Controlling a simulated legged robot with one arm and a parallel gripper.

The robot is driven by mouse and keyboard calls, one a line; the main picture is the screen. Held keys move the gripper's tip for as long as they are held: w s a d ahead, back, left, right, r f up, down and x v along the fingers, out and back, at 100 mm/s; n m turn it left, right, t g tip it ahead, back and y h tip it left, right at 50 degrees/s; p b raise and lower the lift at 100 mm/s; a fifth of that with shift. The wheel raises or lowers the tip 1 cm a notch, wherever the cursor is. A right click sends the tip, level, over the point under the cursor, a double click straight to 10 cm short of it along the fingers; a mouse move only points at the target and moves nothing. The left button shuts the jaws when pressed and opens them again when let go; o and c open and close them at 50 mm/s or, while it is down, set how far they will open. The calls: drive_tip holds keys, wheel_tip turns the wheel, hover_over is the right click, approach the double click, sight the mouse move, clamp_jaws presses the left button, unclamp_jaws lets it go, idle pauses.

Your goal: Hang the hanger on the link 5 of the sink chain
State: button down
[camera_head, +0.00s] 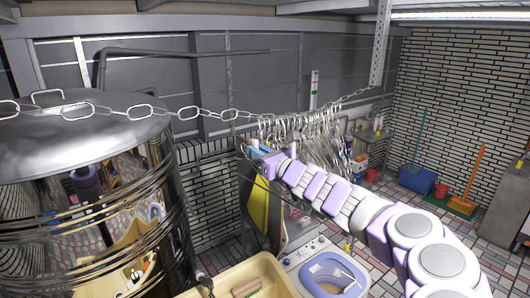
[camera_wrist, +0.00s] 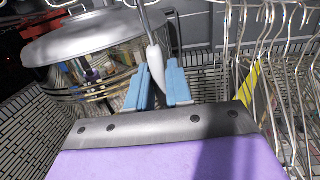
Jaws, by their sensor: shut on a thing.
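The sink chain (camera_head: 188,113) runs across the head view from the left edge, over the steel drum, to the right; several large links show. I cannot tell which one is link 5. My gripper (camera_head: 256,151) is just below the chain, left of the bunched hangers. The hanger's lower part is hidden behind my gripper.
Several wire hangers (camera_head: 318,135) hang close together on the chain, right of my gripper; they also fill the right of the wrist view (camera_wrist: 285,85). A shiny steel drum with a lid (camera_head: 75,140) stands left.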

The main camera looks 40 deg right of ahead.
drive_tip(key=w, duration=0.2)
drive_tip(key=w+p, duration=0.1)
drive_tip(key=w, duration=0.2)
drive_tip(key=w+p, duration=0.1)
drive_tip(key=w, duration=0.2)
drive_tip(key=shift+a, duration=0.35)
drive_tip(key=w+f, duration=0.1)
drive_tip(key=w, duration=0.1)
drive_tip(key=shift+w+f, duration=0.3)
drive_tip(key=shift+f, duration=0.05)
drive_tip(key=shift+w+a, duration=0.1)
drive_tip(key=shift+w, duration=0.05)
drive_tip(key=shift+a+f, duration=0.1)
drive_tip(key=shift+f, duration=0.15)
drive_tip(key=shift+a+f+b, duration=0.1)
drive_tip(key=shift+a+b, duration=0.2)
drive_tip(key=shift+b, duration=0.1)
idle(0.4)
